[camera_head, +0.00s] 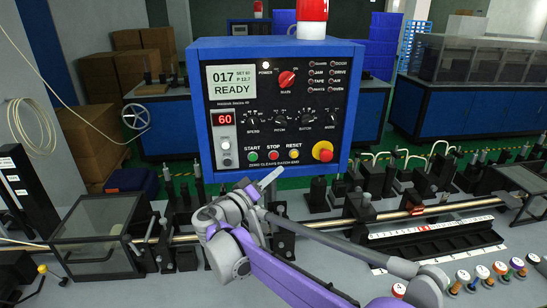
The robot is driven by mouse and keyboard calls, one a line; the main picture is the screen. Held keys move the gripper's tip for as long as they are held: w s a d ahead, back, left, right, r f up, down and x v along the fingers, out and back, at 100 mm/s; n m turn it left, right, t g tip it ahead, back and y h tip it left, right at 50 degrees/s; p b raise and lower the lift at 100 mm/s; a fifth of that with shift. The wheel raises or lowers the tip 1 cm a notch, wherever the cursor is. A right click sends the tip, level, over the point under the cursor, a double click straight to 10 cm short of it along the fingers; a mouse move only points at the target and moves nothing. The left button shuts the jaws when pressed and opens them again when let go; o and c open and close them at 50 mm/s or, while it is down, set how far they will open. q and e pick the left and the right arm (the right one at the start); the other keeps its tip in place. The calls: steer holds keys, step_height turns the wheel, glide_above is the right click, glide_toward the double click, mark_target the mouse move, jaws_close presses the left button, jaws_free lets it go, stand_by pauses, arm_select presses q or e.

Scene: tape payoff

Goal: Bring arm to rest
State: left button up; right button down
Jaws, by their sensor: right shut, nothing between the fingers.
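My right arm comes in from the lower right, with purple and grey links, and bends back at the wrist near the middle of the view. My right gripper (271,177) is shut and empty. Its pale fingertips point up and to the right, just in front of the lower edge of the blue control box (196,110). I cannot tell whether the fingertips touch the box. My left gripper is not in view.
The control box shows READY, with START (253,156), STOP (273,155) and RESET (294,153) buttons. A brass rail (384,216) runs behind my arm. A clear-sided guard box (95,222) stands left. Several coloured-top pieces (482,272) stand lower right.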

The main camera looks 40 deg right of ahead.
steer(key=s+a+f+n+y, duration=0.2)
steer(key=s+a+f+y, duration=0.25)
steer(key=s+f, duration=0.3)
steer(key=s+a+f+n+y, duration=0.1)
steer(key=s+a+f+y, duration=0.2)
steer(key=s+f+y, duration=0.4)
steer(key=s+a+f+n+y, duration=0.1)
steer(key=s+a+f+y, duration=0.2)
steer(key=a, duration=0.4)
steer(key=s+a+f+n+t+y, duration=0.1)
steer(key=s+a+f+y, duration=0.2)
steer(key=a+f, duration=0.4)
steer(key=shift+s+a+f+y, duration=0.25)
steer(key=shift+s+a+y, duration=0.15)
steer(key=shift+s, duration=0.5)
